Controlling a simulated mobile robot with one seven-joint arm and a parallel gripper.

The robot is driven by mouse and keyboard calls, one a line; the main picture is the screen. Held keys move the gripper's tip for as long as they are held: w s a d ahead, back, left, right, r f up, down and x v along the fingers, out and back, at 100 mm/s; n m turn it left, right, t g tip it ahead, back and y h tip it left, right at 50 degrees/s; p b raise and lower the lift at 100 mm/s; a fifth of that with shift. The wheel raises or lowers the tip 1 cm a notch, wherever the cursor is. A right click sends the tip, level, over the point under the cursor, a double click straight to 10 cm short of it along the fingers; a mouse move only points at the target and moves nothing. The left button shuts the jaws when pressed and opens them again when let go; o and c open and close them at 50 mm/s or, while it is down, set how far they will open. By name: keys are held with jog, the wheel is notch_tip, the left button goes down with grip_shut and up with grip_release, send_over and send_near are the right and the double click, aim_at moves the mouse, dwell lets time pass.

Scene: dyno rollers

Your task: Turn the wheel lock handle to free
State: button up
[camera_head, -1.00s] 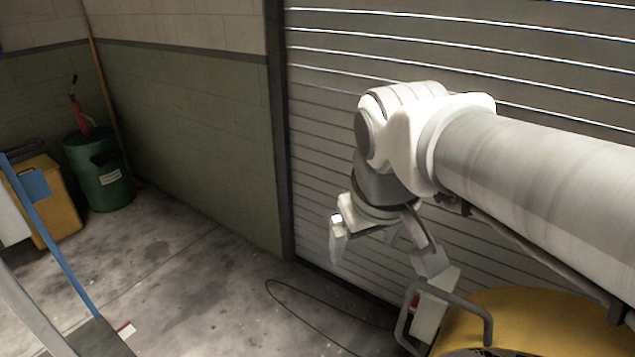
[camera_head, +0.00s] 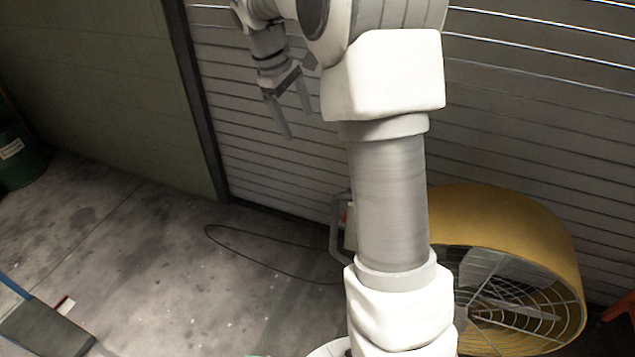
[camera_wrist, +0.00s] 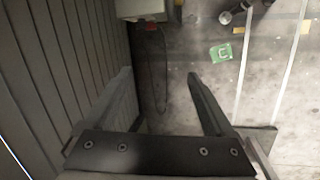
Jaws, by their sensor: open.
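No wheel lock handle can be made out in either view. My gripper (camera_head: 290,118) is open and empty in the head view, high in front of the slatted shutter, with its fingers pointing down. In the wrist view my gripper (camera_wrist: 160,85) shows its two fingers spread wide with nothing between them but floor and a loop of cable. A dark plate with a blue bar (camera_head: 42,328) lies low at the left edge of the head view, cut off by the frame.
A yellow drum fan (camera_head: 500,212) stands at the right, by the slatted shutter (camera_head: 520,110). A black cable (camera_head: 262,262) loops over the floor. A green bin (camera_head: 20,165) is at the left edge. A green card (camera_wrist: 220,53) lies on the floor. The middle left floor is clear.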

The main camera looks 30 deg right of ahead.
jog(key=w+d+f+n+g+b, duration=0.15)
jog(key=d+f, duration=0.25)
jog(key=f, duration=0.4)
jog(key=w+d+f+g+b, duration=0.1)
jog(key=w+d+f, duration=0.2)
jog(key=f, duration=0.4)
jog(key=w+d+f+n+g+b, duration=0.15)
jog(key=d+f, duration=0.25)
jog(key=f, duration=0.4)
jog(key=w+f+b+x, duration=0.1)
jog(key=w+b+x, duration=0.1)
jog(key=x, duration=1.5)
jog(key=shift+a+m+t, duration=0.25)
jog(key=shift+m+t, duration=0.15)
jog(key=shift+s+f, duration=0.1)
jog(key=shift+f, duration=0.05)
jog(key=c, duration=1.4)
